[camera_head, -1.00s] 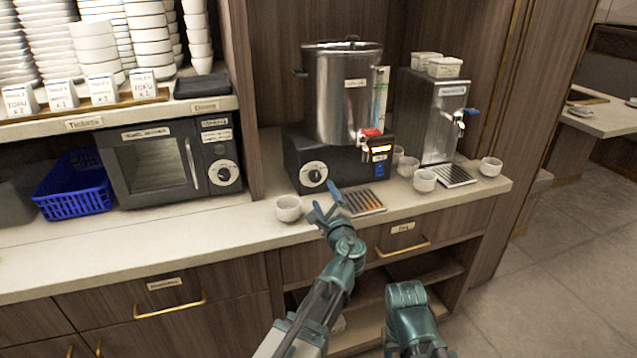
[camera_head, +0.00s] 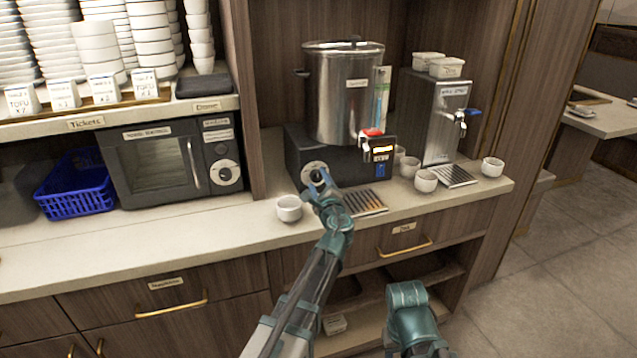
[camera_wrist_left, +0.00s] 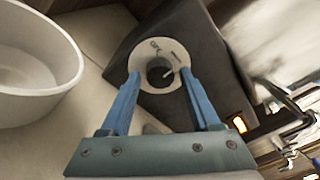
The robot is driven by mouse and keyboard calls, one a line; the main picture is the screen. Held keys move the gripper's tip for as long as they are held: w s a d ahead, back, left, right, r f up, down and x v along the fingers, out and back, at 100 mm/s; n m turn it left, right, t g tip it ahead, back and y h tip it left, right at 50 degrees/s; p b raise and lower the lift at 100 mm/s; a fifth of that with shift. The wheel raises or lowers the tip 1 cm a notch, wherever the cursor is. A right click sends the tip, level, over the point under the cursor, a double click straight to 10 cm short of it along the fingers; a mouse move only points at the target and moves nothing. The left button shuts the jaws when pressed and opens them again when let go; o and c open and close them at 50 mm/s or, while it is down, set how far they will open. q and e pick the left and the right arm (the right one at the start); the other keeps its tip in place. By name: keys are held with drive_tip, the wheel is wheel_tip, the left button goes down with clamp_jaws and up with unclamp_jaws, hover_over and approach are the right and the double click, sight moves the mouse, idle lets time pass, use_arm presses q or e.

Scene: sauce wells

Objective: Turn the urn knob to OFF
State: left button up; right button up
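The steel urn (camera_head: 343,95) stands on a black base (camera_head: 335,163) on the counter. Its knob shows in the left wrist view as a dark round knob (camera_wrist_left: 159,73) with a pale pointer mark on a white dial (camera_wrist_left: 143,54). My left gripper (camera_head: 316,184) is in front of the dial. In the left wrist view the blue fingers of the left gripper (camera_wrist_left: 160,90) are apart, one on each side of the knob, with nothing clearly gripped. The dial's lettering is too small to read surely. My right arm shows at the lower edge, its fingers out of view.
A white cup (camera_head: 289,208) stands left of my left gripper and is close in the wrist view (camera_wrist_left: 35,60). A drip tray (camera_head: 365,203) lies to the right. A red-topped tap (camera_head: 372,133), several cups and a second steel dispenser (camera_head: 432,115) stand further right.

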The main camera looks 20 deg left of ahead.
use_arm(q)
clamp_jaws()
drive_tip(key=n+b, duration=0.1)
drive_tip(key=n, duration=0.5)
drive_tip(key=shift+f+y, duration=0.15)
drive_tip(key=shift+y, duration=0.15)
drive_tip(key=n+b, duration=0.1)
drive_tip(key=n, duration=0.5)
drive_tip(key=shift+d+y, duration=0.1)
drive_tip(key=shift+y, duration=0.3)
drive_tip(key=shift+n, duration=0.4)
drive_tip(key=shift+o, duration=1.4)
unclamp_jaws()
